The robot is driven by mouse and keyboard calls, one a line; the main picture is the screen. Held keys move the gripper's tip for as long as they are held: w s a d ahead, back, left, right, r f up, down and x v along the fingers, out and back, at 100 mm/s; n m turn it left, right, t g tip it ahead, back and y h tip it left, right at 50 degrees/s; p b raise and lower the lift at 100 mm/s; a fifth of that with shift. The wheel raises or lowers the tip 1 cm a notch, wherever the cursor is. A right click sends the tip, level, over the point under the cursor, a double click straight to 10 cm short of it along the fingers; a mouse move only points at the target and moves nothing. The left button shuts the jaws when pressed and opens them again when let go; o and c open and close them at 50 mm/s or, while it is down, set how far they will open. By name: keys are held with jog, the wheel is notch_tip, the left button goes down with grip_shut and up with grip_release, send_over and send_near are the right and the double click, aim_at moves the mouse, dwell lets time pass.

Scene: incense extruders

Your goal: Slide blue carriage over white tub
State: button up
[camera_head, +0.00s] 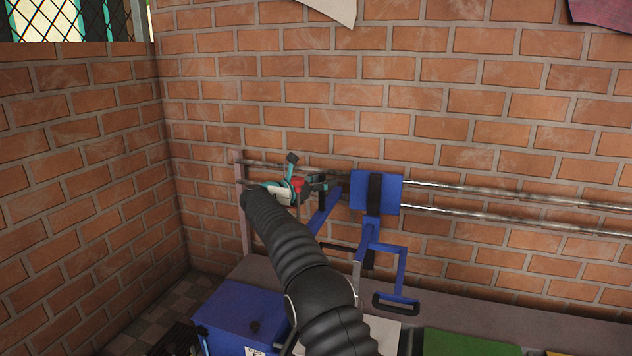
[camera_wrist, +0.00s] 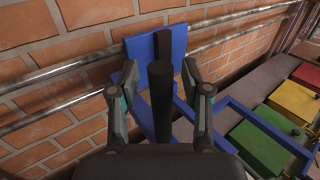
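The blue carriage (camera_head: 360,190) is a blue plate with a black vertical strip, mounted on two metal rails along the brick wall. Blue bracket arms hang below it. It also shows in the wrist view (camera_wrist: 140,50). My gripper (camera_head: 318,182) is just left of the carriage in the head view. In the wrist view my gripper (camera_wrist: 160,74) is open, with a black upright handle (camera_wrist: 160,105) between its fingers and visible gaps on both sides. A pale whitish top (camera_head: 385,333), perhaps the white tub, is below, partly hidden by my arm.
A blue box (camera_head: 235,315) stands at lower left and a green one (camera_head: 465,344) at lower right. The wrist view shows red (camera_wrist: 296,98) and yellow (camera_wrist: 309,74) boxes at right. The rails (camera_head: 520,200) run clear to the right.

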jog(key=shift+a, duration=0.25)
jog(key=shift+s+a, duration=0.15)
jog(key=v, duration=1.1)
jog(key=shift+s+a, duration=0.15)
jog(key=shift+a, duration=0.05)
